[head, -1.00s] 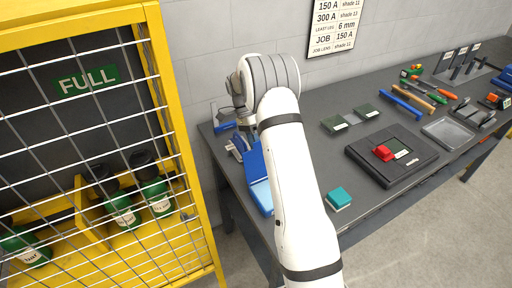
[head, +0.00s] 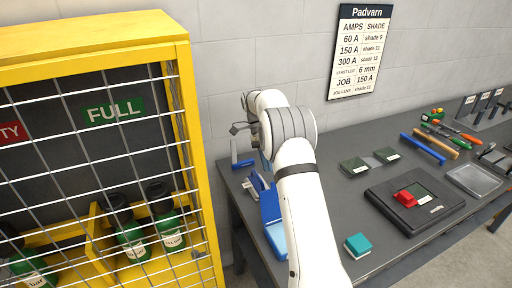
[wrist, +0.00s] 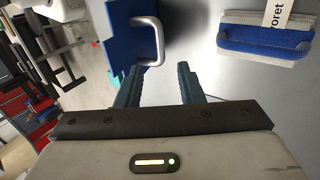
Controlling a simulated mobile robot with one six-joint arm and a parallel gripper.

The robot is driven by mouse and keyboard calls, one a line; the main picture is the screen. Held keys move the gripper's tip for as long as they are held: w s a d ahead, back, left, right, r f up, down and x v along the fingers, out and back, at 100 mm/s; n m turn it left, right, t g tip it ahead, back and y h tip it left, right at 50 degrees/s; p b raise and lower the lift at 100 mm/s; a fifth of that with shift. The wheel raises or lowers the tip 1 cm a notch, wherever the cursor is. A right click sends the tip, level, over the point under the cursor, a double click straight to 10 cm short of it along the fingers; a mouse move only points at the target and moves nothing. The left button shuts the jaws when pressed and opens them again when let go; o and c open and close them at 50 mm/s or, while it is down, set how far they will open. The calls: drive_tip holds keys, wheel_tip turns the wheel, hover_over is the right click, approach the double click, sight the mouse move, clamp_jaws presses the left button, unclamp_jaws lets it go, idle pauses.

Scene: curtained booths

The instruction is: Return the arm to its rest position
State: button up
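My white arm reaches up across the middle of the head view and bends over the left end of the workbench. My gripper shows in the wrist view (wrist: 158,85), with two dark blue-grey fingers apart and nothing seen between them. In the head view the gripper is mostly hidden behind the arm. A blue box with a metal handle (wrist: 150,42) lies just beyond the fingertips in the wrist view; I cannot tell whether they touch. A blue and white block with a label (wrist: 265,38) lies to the right of it.
A yellow mesh cage (head: 190,130) with green bottles stands at the left.

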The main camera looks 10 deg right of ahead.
drive_tip(key=shift+r, duration=0.1)
drive_tip(key=s+a+r+n+t, duration=0.3)
drive_tip(key=s+r+n+t, duration=0.35)
drive_tip(key=s+r, duration=0.7)
drive_tip(key=s+a+f+n+t, duration=0.1)
drive_tip(key=s+n, duration=0.3)
drive_tip(key=s, duration=0.6)
drive_tip(key=s+a+f+n+t+y, duration=0.1)
drive_tip(key=s+n, duration=0.4)
drive_tip(key=s, duration=0.5)
wheel_tip(320, 180, down, 3)
drive_tip(key=shift+r+t+b, duration=0.1)
drive_tip(key=shift+t+b, duration=0.25)
drive_tip(key=shift+t, duration=0.5)
